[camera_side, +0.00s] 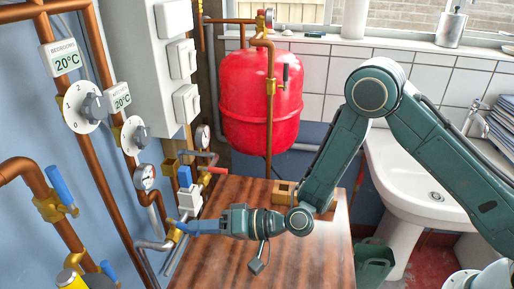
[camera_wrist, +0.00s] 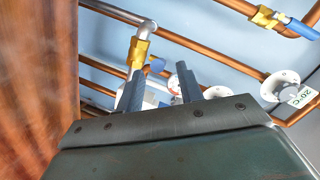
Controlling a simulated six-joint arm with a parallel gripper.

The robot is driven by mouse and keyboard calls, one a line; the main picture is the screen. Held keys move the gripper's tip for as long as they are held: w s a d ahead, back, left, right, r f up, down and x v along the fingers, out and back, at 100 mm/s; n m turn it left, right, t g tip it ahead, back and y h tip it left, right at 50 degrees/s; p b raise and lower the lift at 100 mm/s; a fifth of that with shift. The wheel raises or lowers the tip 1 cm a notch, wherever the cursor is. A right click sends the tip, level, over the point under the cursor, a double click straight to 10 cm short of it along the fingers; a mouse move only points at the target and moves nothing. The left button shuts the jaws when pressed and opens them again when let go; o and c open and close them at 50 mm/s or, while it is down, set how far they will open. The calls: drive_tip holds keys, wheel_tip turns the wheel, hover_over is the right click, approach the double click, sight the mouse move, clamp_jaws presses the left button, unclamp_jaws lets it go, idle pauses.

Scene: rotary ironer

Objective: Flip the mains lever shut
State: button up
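A brass valve (camera_side: 175,233) with a blue lever (camera_side: 186,227) sits on the grey pipe at the left edge of the wooden top. The label is not readable, so I cannot tell for certain that it is the mains lever. My gripper (camera_side: 206,227) points left at this lever, close to it; the side view does not show whether they touch. In the wrist view the two dark fingers stand apart with a gap between my gripper's tips (camera_wrist: 160,78). The blue lever's end (camera_wrist: 158,66) shows just beyond that gap, beside the brass valve body (camera_wrist: 139,50). Nothing is visibly held.
Other blue-handled valves stand at left (camera_side: 60,187) and lower left (camera_side: 108,271). Gauges (camera_side: 144,177) and dials (camera_side: 84,107) line the pipes. A red tank (camera_side: 260,100) stands behind. The wooden top (camera_side: 225,268) is mostly clear, with a small wooden block (camera_side: 284,193) near its back.

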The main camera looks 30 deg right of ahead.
sight(185, 226)
drive_tip(key=shift+x, duration=2.45)
drive_tip(key=shift+c, duration=0.5)
clamp_jaws()
